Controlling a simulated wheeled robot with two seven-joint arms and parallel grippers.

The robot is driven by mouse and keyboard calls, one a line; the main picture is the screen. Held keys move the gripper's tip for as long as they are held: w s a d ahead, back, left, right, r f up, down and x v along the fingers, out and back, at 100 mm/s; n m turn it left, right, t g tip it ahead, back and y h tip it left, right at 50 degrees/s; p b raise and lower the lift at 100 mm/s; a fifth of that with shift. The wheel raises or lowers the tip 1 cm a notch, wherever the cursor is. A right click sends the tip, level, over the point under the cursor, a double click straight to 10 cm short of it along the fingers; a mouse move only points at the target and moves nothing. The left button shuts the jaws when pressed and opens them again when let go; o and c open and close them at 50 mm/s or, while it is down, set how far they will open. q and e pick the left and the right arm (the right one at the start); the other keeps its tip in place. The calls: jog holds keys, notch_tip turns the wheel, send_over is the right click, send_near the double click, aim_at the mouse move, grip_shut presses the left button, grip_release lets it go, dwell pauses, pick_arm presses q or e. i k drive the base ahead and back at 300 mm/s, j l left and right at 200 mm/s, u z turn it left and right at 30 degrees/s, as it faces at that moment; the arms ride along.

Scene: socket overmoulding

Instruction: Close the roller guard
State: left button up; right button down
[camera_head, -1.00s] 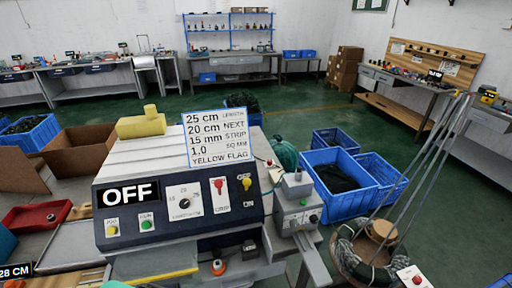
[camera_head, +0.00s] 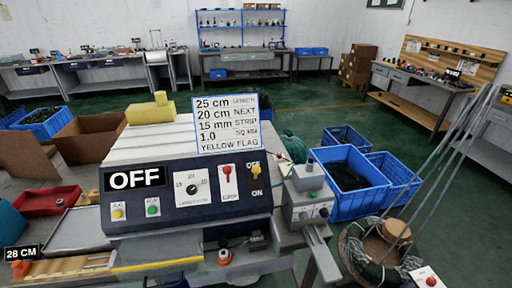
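The machine (camera_head: 240,206) stands in front of me, with a dark control panel whose display (camera_head: 137,179) reads OFF. Below the panel is a light grey cover (camera_head: 155,248) with a yellow strip along its lower edge. I cannot tell whether this is the roller guard, or whether the guard is open or closed. A dark recess with small parts (camera_head: 234,242) shows to its right. A grey unit with knobs (camera_head: 307,198) is on the machine's right side. Neither of my grippers is in view.
A sign (camera_head: 228,124) and a yellow block (camera_head: 151,111) are on top of the machine. A red tray (camera_head: 45,201) and a cardboard box (camera_head: 93,137) are at left. Blue crates (camera_head: 358,202) and a wire coil on a stand (camera_head: 385,250) are at right. Green floor is open behind.

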aim_at(130, 268)
jog(key=u, duration=1.15)
